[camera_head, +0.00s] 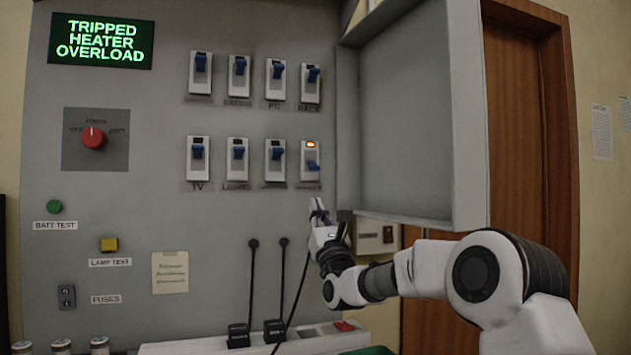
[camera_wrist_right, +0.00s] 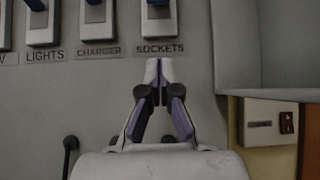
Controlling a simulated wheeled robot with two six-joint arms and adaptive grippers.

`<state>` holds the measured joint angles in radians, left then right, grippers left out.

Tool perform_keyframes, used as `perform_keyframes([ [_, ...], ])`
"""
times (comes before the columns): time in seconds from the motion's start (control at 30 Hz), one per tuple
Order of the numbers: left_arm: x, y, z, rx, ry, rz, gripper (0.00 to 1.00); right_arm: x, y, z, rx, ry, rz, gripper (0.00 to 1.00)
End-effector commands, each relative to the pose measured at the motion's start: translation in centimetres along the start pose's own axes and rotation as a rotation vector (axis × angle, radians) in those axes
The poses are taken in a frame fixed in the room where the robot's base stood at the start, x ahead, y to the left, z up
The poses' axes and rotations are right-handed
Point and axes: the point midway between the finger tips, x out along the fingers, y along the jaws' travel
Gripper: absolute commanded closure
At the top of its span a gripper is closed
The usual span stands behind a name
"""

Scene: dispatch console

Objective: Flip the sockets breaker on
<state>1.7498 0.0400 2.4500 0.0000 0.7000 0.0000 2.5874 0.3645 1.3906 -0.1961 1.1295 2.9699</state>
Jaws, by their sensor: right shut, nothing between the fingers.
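The sockets breaker (camera_head: 310,150) is the rightmost switch in the lower row on the grey panel. Its lamp glows red and its blue lever (camera_head: 312,165) sits lower than the levers beside it. In the right wrist view the white breaker body (camera_wrist_right: 158,28) stands above the label SOCKETS (camera_wrist_right: 161,48), with its top cut off. My right gripper (camera_head: 317,203) is shut and empty just below this breaker, pointing up toward it. In the right wrist view the closed fingertips (camera_wrist_right: 158,64) are just under the label, apart from the lever. My left gripper is not in view.
An open grey cabinet door (camera_head: 405,120) stands right of the breakers, close to my right arm. The charger breaker (camera_wrist_right: 97,25) is left of the sockets one. Two black levers (camera_head: 252,290) rise lower on the panel. A green-lettered display (camera_head: 100,40) reads TRIPPED HEATER OVERLOAD.

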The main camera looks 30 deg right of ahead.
Motion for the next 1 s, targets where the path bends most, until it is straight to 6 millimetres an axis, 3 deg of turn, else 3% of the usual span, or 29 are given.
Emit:
perform_keyframes([
  [0.17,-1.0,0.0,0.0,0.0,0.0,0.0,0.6,4.0,0.1,0.2,-0.002,-0.002,0.001,1.0],
  [0.3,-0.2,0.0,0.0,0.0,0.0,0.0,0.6,4.2,0.0,2.7,0.001,-0.002,0.0,1.0],
  [0.4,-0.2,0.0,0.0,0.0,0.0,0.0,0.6,4.4,0.0,3.5,0.001,0.0,0.0,1.0],
  [1.0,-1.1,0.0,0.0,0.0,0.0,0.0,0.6,4.8,0.8,4.1,0.0,0.025,0.002,1.0],
])
